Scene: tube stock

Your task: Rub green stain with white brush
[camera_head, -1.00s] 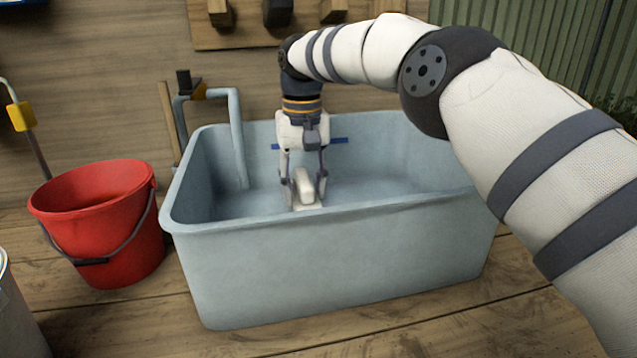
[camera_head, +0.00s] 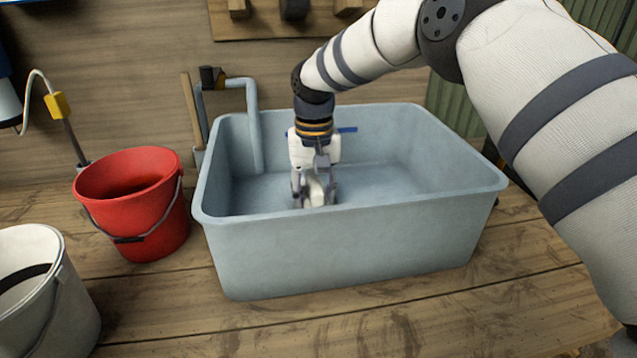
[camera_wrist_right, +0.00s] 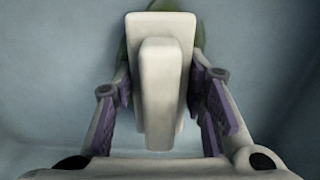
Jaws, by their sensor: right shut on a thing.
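The white brush (camera_head: 316,192) is in my right gripper (camera_head: 315,196), down inside the grey-blue tub. In the right wrist view the white brush (camera_wrist_right: 160,75) sits between the two purple-padded fingers of my right gripper (camera_wrist_right: 163,100), which is shut on its raised handle. A patch of the green stain (camera_wrist_right: 130,45) shows beside and behind the brush head; most of it is hidden by the brush. In the head view the tub's front wall hides the brush's lower part and the stain. My left gripper is not in view.
The tub (camera_head: 350,255) stands on a wooden surface, with its walls around my right gripper. A pipe (camera_head: 256,130) bends into its left side. A red bucket (camera_head: 150,225) and a white bucket (camera_head: 75,310) stand to the left. The tub's right half is clear.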

